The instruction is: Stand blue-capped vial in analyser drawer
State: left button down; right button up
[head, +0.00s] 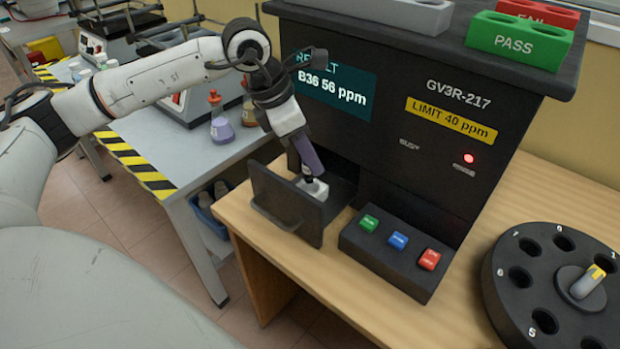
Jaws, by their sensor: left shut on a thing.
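The analyser (420,140) is a black box with an open drawer (287,212) at its lower left. My left gripper (311,181) points down into the drawer, coming from above. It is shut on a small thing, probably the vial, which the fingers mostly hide. I cannot make out a blue cap. A small whitish block (318,190) shows inside the drawer just below the fingertips. I cannot tell whether it is a holder or part of the held thing, or whether the vial touches the drawer floor. My right gripper is not in view.
The screen (335,92) reads B36 56 ppm, and a red light (468,158) is lit. A panel with green, blue and red buttons (398,241) sits right of the drawer. A black carousel (530,290) stands at right. Green PASS (520,40) and red FAIL (540,12) racks stand on top.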

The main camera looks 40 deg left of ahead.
aim_at(310, 172)
pick_arm(q)
jog(key=shift+f, duration=2.25)
jog(key=shift+f+b, duration=0.2)
jog(key=shift+b, duration=0.1)
jog(key=c, duration=1.5)
grip_release()
jog(key=shift+r, duration=0.1)
jog(key=shift+c, duration=0.2)
jog(key=shift+r+p, duration=0.25)
jog(key=shift+p, duration=0.1)
jog(key=v, duration=1.1)
jog(key=shift+s+r, duration=0.25)
jog(key=shift+r, duration=0.1)
